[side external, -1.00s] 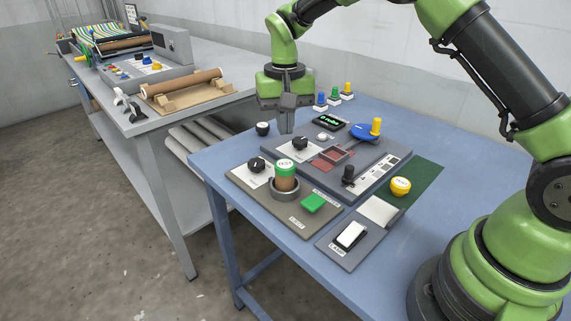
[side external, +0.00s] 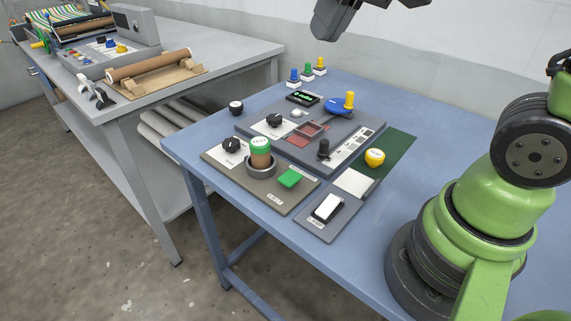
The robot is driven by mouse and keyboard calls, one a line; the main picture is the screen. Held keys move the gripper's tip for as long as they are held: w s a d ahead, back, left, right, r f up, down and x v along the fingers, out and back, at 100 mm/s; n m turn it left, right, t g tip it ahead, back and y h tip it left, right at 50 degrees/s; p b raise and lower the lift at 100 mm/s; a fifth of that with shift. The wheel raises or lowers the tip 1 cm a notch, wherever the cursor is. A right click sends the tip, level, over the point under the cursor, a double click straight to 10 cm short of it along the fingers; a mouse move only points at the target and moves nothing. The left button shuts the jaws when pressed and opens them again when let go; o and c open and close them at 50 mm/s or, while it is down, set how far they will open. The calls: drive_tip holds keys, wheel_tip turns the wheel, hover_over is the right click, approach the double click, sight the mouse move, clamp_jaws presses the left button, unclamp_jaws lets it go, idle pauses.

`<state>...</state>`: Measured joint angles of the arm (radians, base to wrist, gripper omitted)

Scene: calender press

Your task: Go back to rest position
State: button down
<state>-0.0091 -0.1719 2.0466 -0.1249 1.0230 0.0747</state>
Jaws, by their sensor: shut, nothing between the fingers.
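My gripper (side external: 324,30) shows at the top edge of the side external view as a dark grey shape, partly cut off by the frame. It is shut and empty. It hangs in the air, clear of the blue table (side external: 440,135) and apart from all the controls. The upper part of my arm is out of frame.
The control panel (side external: 285,150) on the table carries black knobs, a display (side external: 303,97), a blue disc with a yellow post (side external: 338,104), and a green-capped cylinder (side external: 260,152). A white rocker switch (side external: 327,207) is in front. A grey bench (side external: 220,60) with rollers stands left.

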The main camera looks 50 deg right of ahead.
drive_tip(key=s+t, duration=0.2)
drive_tip(key=s, duration=0.8)
drive_tip(key=shift+a+f+n+t+y, duration=0.3)
drive_tip(key=shift+f+n, duration=0.1)
